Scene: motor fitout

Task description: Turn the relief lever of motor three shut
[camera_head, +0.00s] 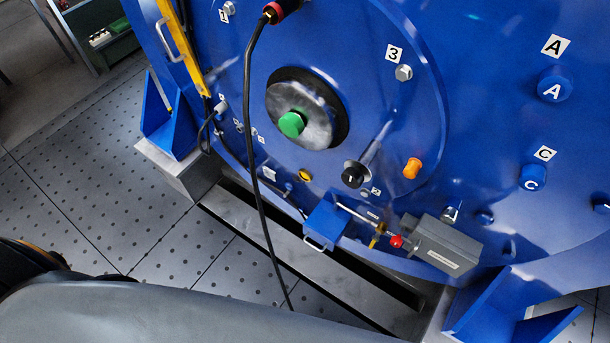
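A large blue round motor face (480,130) fills the upper right of the head view. Low on it, a thin pipe runs to a grey box (447,248), with a small yellow lever (377,236) and a red knob (397,241) on this line. The lever looks small and roughly crosswise to the pipe; I cannot tell for sure that it is the relief lever. A black knob (354,175) on a metal rod and an orange knob (412,168) sit above. No label naming the motor is readable. Neither gripper is in view.
A black cable (250,130) hangs from a red-and-black plug (278,10) across the face. A green button (291,124) sits on a metal hub. Blue feet (170,120) flank a floor slot. The perforated floor (90,200) is clear.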

